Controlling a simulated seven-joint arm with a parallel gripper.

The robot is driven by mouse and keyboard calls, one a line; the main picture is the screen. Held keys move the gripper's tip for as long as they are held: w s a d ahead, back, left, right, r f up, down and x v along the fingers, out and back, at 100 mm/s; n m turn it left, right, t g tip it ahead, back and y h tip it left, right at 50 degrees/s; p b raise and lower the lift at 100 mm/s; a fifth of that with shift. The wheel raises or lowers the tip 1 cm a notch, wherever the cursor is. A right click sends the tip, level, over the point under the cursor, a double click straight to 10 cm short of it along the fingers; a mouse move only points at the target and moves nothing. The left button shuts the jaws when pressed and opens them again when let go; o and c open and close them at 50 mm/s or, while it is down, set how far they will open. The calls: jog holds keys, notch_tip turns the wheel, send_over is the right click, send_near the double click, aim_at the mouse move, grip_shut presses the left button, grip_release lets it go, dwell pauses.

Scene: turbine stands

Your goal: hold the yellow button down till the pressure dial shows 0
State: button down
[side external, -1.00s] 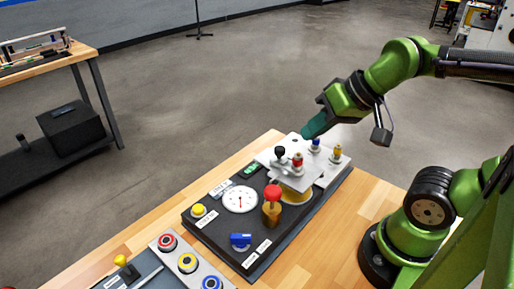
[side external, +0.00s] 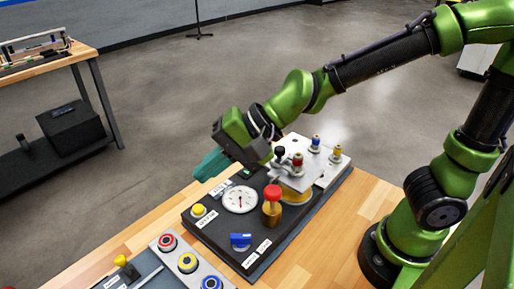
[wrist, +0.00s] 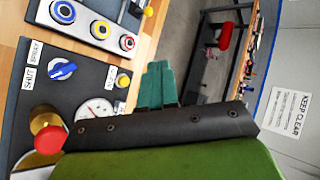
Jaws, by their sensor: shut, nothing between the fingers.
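The yellow button (side external: 198,210) sits at the left corner of the dark panel (side external: 219,226). It also shows in the wrist view (wrist: 122,80), left of my fingers. The white pressure dial (side external: 240,199) is just right of the button. Its red needle is visible, but its numbers are too small to read. The dial is partly hidden behind my gripper body in the wrist view (wrist: 92,108). My gripper (side external: 201,175), with teal fingers, is shut and empty. It hangs above the panel's back left edge, apart from the button.
A red-topped brass knob (side external: 272,194) and a blue switch (side external: 240,240) stand on the panel. A metal plate (side external: 327,165) with several small colored posts is at the right. A grey box (side external: 177,248) with several round buttons lies in front. Open floor is behind the table.

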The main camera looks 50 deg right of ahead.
jog(key=w+a+f+m+t+h, duration=0.1)
jog(key=w+a+f+m+t, duration=0.15)
jog(key=w+m, duration=0.3)
jog(key=m+h, duration=0.5)
jog(key=m, duration=0.5)
send_over(201, 210)
jog(key=shift+f, duration=1.35)
jog(key=shift+f+n, duration=0.1)
jog(key=shift+n, duration=0.15)
jog(key=shift+f, duration=4.35)
jog(key=shift+f, duration=0.4)
jog(key=shift+f, duration=0.45)
